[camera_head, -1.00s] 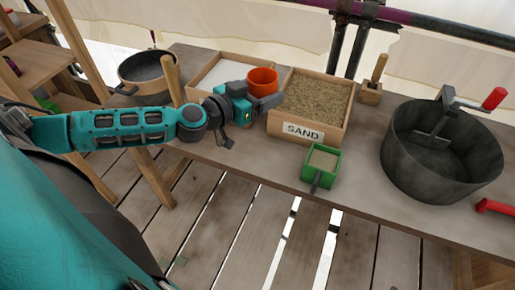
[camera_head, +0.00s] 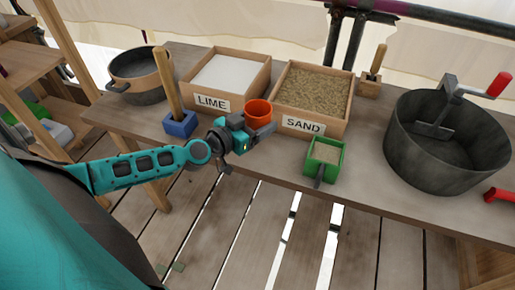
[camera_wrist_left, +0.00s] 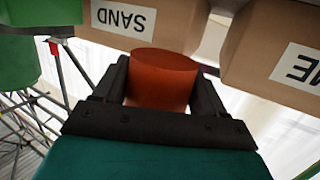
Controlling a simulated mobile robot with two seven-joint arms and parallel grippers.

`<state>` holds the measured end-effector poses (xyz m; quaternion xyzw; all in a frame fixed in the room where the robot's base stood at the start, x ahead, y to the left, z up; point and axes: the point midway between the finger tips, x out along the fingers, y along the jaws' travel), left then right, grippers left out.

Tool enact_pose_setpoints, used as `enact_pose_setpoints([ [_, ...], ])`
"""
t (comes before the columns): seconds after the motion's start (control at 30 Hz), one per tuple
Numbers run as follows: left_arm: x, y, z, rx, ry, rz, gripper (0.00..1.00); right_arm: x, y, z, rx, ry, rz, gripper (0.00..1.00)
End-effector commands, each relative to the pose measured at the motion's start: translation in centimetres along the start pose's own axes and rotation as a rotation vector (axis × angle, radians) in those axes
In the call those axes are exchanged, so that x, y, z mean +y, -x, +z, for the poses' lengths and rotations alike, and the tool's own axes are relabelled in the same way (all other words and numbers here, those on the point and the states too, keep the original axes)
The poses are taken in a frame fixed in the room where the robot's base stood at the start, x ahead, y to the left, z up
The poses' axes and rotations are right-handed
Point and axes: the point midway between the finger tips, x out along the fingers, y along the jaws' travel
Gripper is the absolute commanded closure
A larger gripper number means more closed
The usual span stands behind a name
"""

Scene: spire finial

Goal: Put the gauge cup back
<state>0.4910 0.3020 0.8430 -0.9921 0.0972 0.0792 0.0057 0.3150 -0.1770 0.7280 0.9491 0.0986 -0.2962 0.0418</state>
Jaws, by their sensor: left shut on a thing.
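The orange cup (camera_head: 258,108), which I take to be the gauge cup, is in front of the gap between the lime box and the sand box. My left gripper (camera_head: 258,128) is shut on it from the front left. In the left wrist view, the orange cup (camera_wrist_left: 162,72) sits between both dark fingers. Whether its base touches the bench cannot be told, and its inside is mostly hidden. My right gripper is not in view.
The lime box (camera_head: 209,103) and sand box (camera_head: 303,125) stand behind the cup. A dark mixing tub (camera_head: 440,160) fills the right. Bare bench (camera_head: 270,160) lies in front.

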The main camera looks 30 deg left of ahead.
Motion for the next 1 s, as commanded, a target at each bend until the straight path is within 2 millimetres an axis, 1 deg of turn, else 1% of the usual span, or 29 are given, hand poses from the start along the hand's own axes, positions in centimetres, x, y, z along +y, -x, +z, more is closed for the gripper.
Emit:
enact_pose_setpoints([
  [0.03, 0.0, -0.3, 1.6, 0.0, -0.001, 0.0, 0.59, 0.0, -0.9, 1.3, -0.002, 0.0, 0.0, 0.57],
  [0.13, 0.0, -0.4, 2.6, 0.001, -0.001, 0.0, 0.59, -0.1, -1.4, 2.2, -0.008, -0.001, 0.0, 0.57],
  [0.23, 0.0, -0.5, 3.1, 0.001, -0.001, 0.0, 0.59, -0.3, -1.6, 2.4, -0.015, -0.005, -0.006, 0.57],
  [0.4, 0.0, -0.6, 3.6, 0.001, -0.001, 0.0, 0.59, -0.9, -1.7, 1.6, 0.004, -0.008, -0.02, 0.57],
  [0.47, 0.0, -0.7, 4.2, 0.001, -0.002, 0.0, 0.59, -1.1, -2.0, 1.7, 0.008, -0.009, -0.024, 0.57],
  [0.6, 0.0, -1.0, 6.2, 0.001, -0.001, 0.0, 0.59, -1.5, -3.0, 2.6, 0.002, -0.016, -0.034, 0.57],
  [0.7, 0.0, -1.2, 7.3, 0.001, -0.002, 0.0, 0.59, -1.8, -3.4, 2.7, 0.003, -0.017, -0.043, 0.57],
  [0.77, 0.0, -1.2, 7.5, 0.001, -0.002, 0.0, 0.59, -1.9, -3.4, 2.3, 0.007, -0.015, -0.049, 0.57],
  [0.9, 0.0, -1.2, 7.2, 0.001, -0.002, 0.0, 0.59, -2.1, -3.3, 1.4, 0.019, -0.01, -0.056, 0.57],
  [1.0, 0.0, -1.2, 7.2, 0.001, -0.002, 0.0, 0.59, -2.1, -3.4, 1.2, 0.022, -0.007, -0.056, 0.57],
])
